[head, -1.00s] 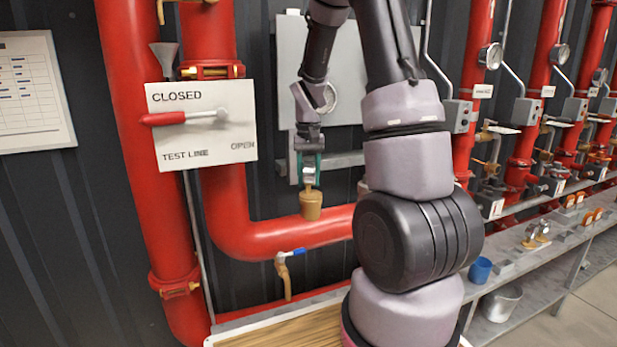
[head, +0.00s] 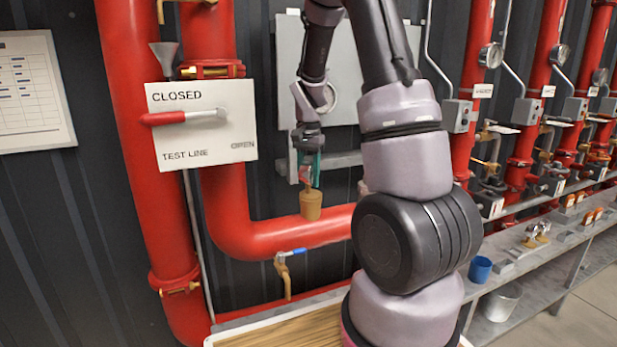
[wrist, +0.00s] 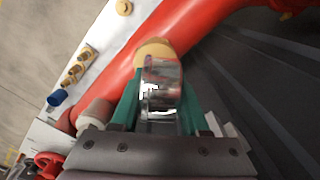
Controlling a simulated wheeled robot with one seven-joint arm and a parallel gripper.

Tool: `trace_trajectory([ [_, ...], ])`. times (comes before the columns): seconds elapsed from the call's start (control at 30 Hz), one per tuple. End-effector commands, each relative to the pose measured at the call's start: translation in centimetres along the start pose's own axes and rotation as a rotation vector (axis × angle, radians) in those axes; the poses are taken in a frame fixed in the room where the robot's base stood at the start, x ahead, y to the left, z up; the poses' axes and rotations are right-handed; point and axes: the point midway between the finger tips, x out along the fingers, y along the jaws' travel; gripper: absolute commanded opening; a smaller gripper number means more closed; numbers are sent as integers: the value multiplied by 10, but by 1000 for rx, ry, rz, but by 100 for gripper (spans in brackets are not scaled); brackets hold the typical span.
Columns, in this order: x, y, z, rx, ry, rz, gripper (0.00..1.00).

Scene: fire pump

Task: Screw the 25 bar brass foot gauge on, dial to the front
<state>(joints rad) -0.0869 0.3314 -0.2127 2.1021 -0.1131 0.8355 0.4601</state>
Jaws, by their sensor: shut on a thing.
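My gripper (head: 308,172) points down with green fingers in front of the grey panel. It is shut on a shiny silver gauge (wrist: 162,85), which shows between the fingers in the wrist view. The dial face and markings cannot be read. Directly below is a tan, brass-coloured socket (head: 310,206) standing on the horizontal red pipe (head: 270,238); it also shows beyond the gauge in the wrist view (wrist: 153,49).
A test line lever (head: 185,117) lies at CLOSED on a white plate. A blue-handled tap (head: 287,262) hangs below the pipe.

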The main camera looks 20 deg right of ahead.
Motion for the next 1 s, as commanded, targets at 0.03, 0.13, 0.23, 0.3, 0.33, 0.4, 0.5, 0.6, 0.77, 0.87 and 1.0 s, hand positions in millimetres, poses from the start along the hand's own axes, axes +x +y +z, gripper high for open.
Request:
trace_trajectory([
  [0.03,-1,0,-1,-1,2,-1,0],
  [0.13,-1,0,-1,-1,2,-1,0],
  [0.23,-1,0,-1,45,2,-1,0],
  [0.3,-1,-1,-1,137,2,-1,0],
  [0.33,-1,0,-2,188,3,0,0],
  [0.4,0,0,-2,307,2,-1,0],
  [0.5,-1,0,-3,363,2,-1,0],
  [0.6,-1,0,-2,446,2,-1,0],
  [0.77,-1,0,-2,620,1,-1,0],
  [0.87,-1,0,-2,655,1,-1,0],
  [1.0,-1,0,-2,653,1,-1,0],
])
